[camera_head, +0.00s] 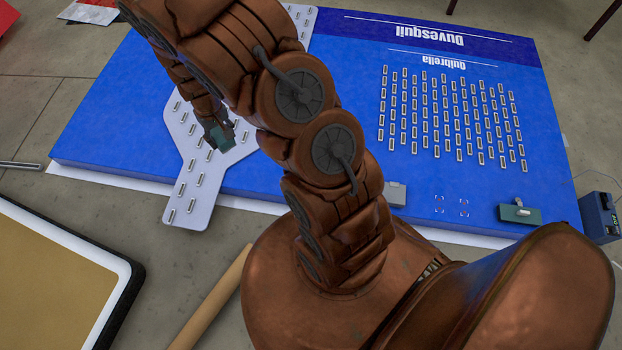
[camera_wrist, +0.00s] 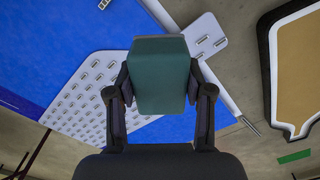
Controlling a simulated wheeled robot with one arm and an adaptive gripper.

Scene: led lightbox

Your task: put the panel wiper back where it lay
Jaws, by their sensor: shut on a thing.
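My gripper (camera_head: 222,128) is shut on a teal block, which I take to be the panel wiper (camera_head: 220,138). In the wrist view the wiper (camera_wrist: 161,75) sits between both fingers of my gripper (camera_wrist: 163,88). In the head view it is over the white slotted plate on the left of the blue panel (camera_head: 345,100). I cannot tell whether it touches the plate. A teal piece with a pale knob (camera_head: 519,212) lies near the panel's near right edge.
The white slotted plate (camera_head: 181,200) lies on the panel. Several small grey slotted pieces stand in rows (camera_head: 442,110) at right. A grey block (camera_head: 396,193) lies near the panel's near edge. A dark blue box (camera_head: 598,216) stands right of the panel. A black-edged board (camera_head: 50,285) lies near left.

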